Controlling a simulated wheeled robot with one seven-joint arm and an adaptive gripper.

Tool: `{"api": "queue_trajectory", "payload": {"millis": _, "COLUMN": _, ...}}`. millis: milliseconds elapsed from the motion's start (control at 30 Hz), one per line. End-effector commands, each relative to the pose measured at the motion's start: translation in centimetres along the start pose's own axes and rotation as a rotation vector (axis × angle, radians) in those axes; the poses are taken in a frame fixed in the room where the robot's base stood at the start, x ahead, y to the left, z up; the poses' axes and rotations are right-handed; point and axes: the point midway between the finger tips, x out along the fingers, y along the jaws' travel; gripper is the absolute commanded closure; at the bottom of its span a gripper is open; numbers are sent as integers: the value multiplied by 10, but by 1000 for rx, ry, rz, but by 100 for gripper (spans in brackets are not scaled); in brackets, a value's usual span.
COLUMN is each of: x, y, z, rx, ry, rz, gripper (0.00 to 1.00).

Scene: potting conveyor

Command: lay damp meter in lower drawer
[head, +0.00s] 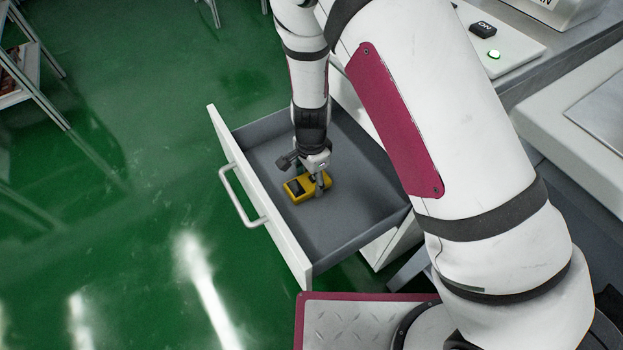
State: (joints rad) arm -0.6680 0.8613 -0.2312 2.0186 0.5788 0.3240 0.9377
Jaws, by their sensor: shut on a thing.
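The damp meter (299,190) is a small yellow block with dark patches, seen in the head view. My gripper (318,186) is shut on it from above. The meter is inside the outline of the open lower drawer (364,205), near the middle and toward the front panel. I cannot tell whether it touches the drawer floor. The drawer has a grey inside, a white front and a pale bar handle (240,198). My wrist and fingers hide part of the meter, and my arm hides the drawer's back right part.
A metal rack (35,75) stands at the far left. The green floor left of the drawer is clear.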

Motion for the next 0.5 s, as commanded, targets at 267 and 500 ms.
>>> {"api": "queue_trajectory", "payload": {"millis": 267, "x": 2, "y": 0, "z": 0, "rx": 0, "ry": 0, "rz": 0, "gripper": 35}}
{"api": "queue_trajectory", "payload": {"millis": 500, "x": 2, "y": 0, "z": 0, "rx": 0, "ry": 0, "rz": 1, "gripper": 29}}
